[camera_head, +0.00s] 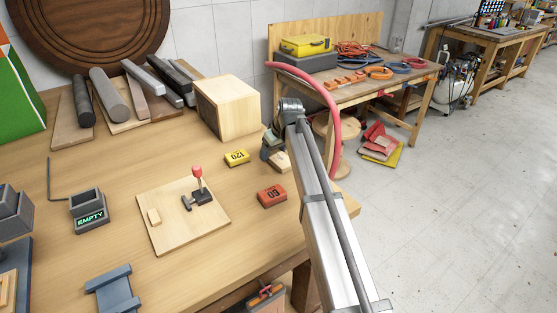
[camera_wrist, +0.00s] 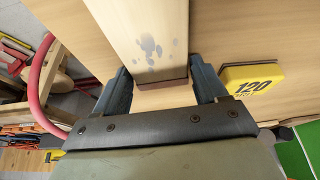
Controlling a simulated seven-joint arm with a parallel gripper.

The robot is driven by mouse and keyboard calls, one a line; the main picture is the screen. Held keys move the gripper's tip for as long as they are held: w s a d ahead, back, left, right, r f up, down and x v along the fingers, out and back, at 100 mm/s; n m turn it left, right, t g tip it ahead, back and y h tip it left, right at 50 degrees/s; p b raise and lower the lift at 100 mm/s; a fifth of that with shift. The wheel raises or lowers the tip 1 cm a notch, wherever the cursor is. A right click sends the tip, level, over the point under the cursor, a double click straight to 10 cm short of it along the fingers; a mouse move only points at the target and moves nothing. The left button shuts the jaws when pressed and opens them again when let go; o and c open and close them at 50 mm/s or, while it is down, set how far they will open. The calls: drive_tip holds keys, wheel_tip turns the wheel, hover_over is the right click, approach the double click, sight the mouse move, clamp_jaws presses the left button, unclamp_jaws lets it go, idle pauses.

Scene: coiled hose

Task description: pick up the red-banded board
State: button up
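A pale wooden board (camera_wrist: 148,38) with dark blotches shows in the wrist view, running from the top edge down between my fingers. A dark red band (camera_wrist: 163,86) marks its near end, and I take it for the red-banded board. My gripper (camera_wrist: 162,80) is open, with one blue-grey finger on each side of the board. Whether either finger touches it, I cannot tell. In the head view my gripper (camera_head: 273,151) is low at the table's right side, over a pale wooden piece (camera_head: 281,161); my arm hides much of this spot.
A yellow block marked 120 (camera_wrist: 252,78) lies right of my gripper in the wrist view. In the head view an orange-red block (camera_head: 271,195) and a wooden box (camera_head: 228,108) are nearby. A red hose (camera_head: 330,100) arches behind my arm. The table edge is close.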

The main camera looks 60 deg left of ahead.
drive_tip(key=c, duration=0.7)
drive_tip(key=shift+r, duration=0.1)
